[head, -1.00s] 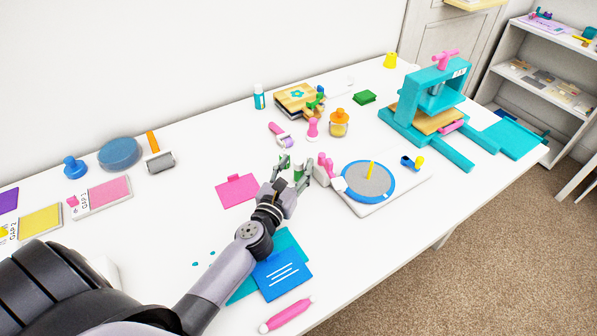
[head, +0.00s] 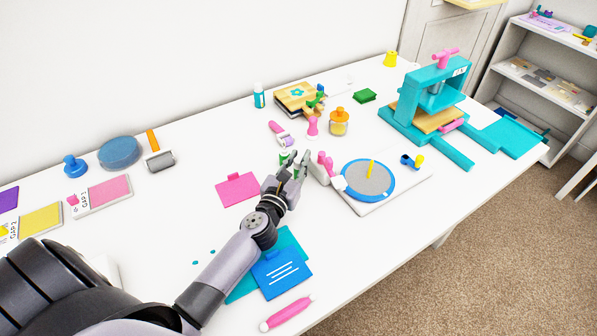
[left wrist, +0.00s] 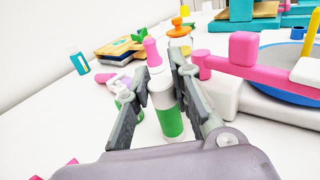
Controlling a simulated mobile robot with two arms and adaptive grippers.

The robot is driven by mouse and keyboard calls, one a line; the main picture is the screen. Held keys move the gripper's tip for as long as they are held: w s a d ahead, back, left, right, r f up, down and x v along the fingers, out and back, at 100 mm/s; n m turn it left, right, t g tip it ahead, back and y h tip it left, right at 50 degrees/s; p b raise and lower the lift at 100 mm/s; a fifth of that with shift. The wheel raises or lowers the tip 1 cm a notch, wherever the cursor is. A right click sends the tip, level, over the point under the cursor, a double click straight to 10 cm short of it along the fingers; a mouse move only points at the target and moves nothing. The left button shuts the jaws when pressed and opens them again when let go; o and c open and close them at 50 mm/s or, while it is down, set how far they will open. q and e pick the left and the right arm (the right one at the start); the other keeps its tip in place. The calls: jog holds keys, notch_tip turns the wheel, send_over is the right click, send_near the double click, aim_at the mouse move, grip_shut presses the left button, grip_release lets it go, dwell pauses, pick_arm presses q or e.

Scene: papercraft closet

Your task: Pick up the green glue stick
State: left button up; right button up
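The green glue stick (left wrist: 169,113) is a white cylinder with a green band, upright between the fingers of my left gripper (left wrist: 160,68) in the left wrist view. The fingers are closed in on its two sides near the top, and the left gripper looks shut on it. In the head view my left gripper (head: 298,163) is over the middle of the table and mostly hides the glue stick. I cannot tell whether its base is off the table. My right gripper is not in view.
A pink-armed turntable with a blue disc (head: 368,181) stands close to the right of the gripper. A pink stamp (head: 313,126) and an orange-topped jar (head: 339,122) are behind. A teal press (head: 436,105) is at right. A pink card (head: 237,190) lies left.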

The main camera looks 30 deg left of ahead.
pick_arm(q)
grip_shut()
